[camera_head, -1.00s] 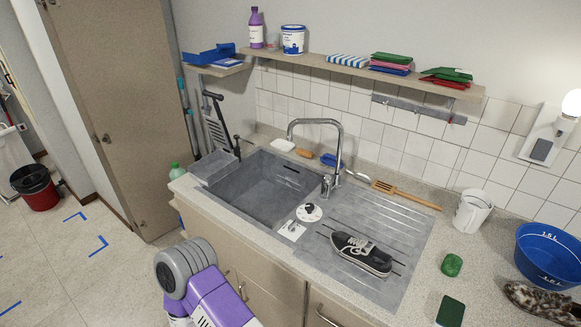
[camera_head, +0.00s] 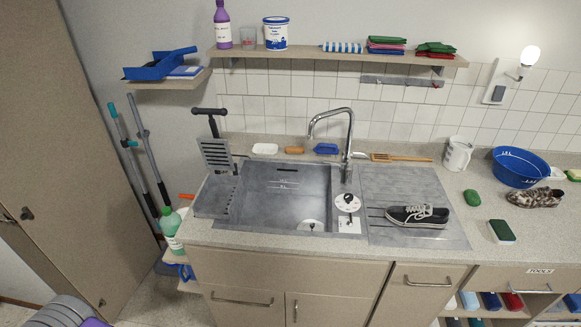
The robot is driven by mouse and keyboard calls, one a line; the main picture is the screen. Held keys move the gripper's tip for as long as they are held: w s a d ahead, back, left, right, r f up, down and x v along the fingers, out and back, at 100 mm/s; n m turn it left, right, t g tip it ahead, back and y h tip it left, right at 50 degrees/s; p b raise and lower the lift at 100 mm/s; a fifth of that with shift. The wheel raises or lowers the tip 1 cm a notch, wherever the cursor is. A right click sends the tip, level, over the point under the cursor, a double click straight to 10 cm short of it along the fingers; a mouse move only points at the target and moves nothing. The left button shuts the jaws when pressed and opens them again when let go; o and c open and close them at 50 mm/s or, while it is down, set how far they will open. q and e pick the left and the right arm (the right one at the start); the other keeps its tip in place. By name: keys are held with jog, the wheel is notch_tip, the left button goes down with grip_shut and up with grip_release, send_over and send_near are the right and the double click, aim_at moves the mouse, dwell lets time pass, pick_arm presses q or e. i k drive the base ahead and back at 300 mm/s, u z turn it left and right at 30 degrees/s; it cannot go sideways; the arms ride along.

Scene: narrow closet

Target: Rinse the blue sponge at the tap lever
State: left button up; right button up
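The chrome tap (camera_head: 335,128) stands behind the right side of the grey sink (camera_head: 250,205). Its lever (camera_head: 347,172) is at the base of the tap. A small blue item (camera_head: 327,148) lies on the counter behind the sink, left of the tap; I cannot tell whether it is a sponge or a brush. Light blue (camera_head: 469,300) and dark blue (camera_head: 491,301) items sit on an open shelf below the counter at lower right; these may be sponges. Neither gripper is in view; only part of my arm shows at the bottom left corner.
A black-and-white shoe (camera_head: 418,216) lies on the drainboard. A green soap (camera_head: 472,197), a green-and-white sponge (camera_head: 502,231), a white mug (camera_head: 458,155) and a blue basin (camera_head: 518,167) stand to the right. A green-capped bottle (camera_head: 170,228) stands left of the sink.

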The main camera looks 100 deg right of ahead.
aim_at(347, 165)
jog(key=i, duration=0.7)
jog(key=z, duration=2.65)
